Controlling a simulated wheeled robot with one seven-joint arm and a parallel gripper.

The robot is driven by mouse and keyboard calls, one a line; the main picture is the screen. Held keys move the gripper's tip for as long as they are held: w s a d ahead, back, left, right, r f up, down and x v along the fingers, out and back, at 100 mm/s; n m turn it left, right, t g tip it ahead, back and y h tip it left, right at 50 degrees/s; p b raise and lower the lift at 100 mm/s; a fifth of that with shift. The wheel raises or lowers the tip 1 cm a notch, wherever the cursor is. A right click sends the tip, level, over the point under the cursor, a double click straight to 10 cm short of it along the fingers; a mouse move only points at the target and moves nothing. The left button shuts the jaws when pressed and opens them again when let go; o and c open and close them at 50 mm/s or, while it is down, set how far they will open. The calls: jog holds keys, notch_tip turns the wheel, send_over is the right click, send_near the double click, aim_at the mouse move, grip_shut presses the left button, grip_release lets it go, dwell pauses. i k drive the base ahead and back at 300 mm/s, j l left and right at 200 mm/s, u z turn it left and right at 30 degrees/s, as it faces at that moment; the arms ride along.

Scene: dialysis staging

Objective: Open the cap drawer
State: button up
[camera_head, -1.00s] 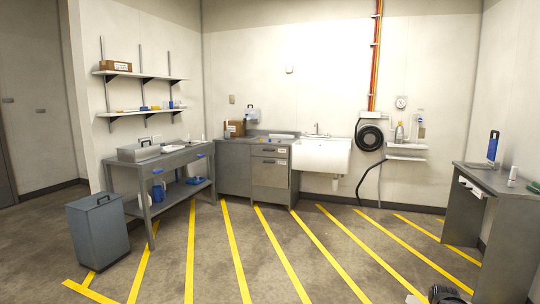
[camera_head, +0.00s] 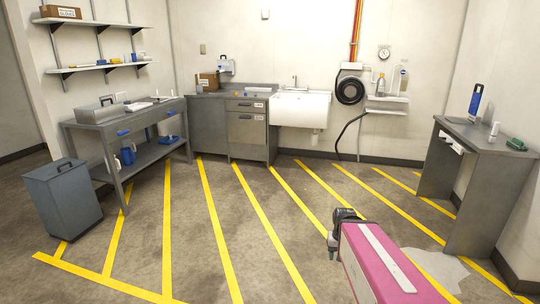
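The grey cabinet (camera_head: 207,127) left of the sink has a top drawer (camera_head: 246,105) with a dark handle and a small white label. It looks shut, and a larger labelled front (camera_head: 246,130) is below it. The left workbench has shut drawers with blue handles, one at the near left (camera_head: 123,133) and one farther right (camera_head: 170,114). The labels are too small to read, so I cannot tell which is the cap drawer. My pink arm link and its dark joint show at the lower right, well short of all the furniture. My gripper is not visible.
A grey bin (camera_head: 65,199) stands before the workbench's left end. A white sink (camera_head: 300,108) adjoins the cabinet. A grey desk (camera_head: 478,147) stands at the right. A black hose (camera_head: 350,90) hangs on the wall and trails to the floor.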

aim_at(260, 106)
jog(key=i+j+u, duration=0.35)
jog(key=i, duration=0.5)
jog(key=i+u, duration=0.35)
jog(key=i, duration=1.5)
jog(key=i+j+z, duration=0.1)
jog(key=i, duration=0.9)
